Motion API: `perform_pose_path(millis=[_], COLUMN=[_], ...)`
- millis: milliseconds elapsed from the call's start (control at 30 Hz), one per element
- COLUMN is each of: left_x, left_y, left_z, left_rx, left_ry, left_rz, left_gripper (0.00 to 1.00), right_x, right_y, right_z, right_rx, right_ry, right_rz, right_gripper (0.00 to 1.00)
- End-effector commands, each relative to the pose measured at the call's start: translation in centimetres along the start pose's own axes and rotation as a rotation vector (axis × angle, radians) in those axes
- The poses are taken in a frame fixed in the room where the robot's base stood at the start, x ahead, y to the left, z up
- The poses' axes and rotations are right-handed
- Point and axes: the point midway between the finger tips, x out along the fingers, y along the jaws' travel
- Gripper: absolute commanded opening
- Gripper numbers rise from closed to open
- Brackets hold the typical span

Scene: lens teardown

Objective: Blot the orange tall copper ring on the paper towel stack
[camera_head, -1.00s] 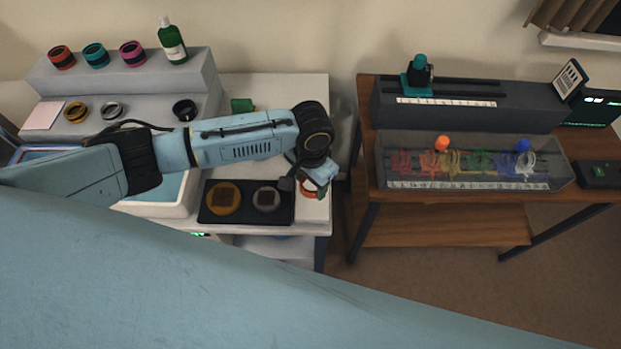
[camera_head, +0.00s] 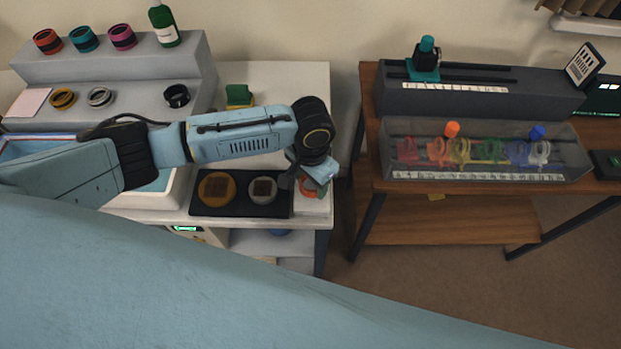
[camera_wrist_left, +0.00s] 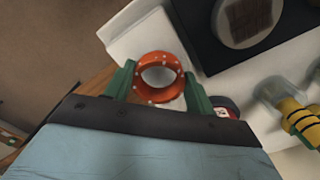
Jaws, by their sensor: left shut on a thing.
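My left gripper (camera_wrist_left: 157,88) is shut on the orange tall copper ring (camera_wrist_left: 160,59), which sits between its two green fingers in the left wrist view. In the head view the left gripper (camera_head: 318,174) is at the front right corner of the white table. The orange ring (camera_head: 309,190) shows only in part below it. A white surface (camera_wrist_left: 141,38) lies behind the ring in the left wrist view. I cannot tell whether this is the paper towel stack, or whether the ring touches it. My right gripper is not in view.
A black tray (camera_head: 236,210) with two round parts lies just left of the gripper. A gap separates the white table from the brown table (camera_head: 370,120), which holds a clear-covered rack (camera_head: 560,165). A bottle (camera_head: 163,25) and several rings stand on grey steps at left.

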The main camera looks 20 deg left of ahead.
Motion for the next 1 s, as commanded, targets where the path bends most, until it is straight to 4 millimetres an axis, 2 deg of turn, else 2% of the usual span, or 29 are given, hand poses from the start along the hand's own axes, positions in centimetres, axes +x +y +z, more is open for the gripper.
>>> perform_pose_path(millis=[1000], left_x=[0.8], left_y=[-0.02], left_z=[-0.02], left_rx=[0.0], left_ry=[0.0], left_rz=[0.0], left_gripper=[0.3], right_x=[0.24], right_y=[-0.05], right_z=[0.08], right_rx=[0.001], right_ry=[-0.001], right_rz=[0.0], right_gripper=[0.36])
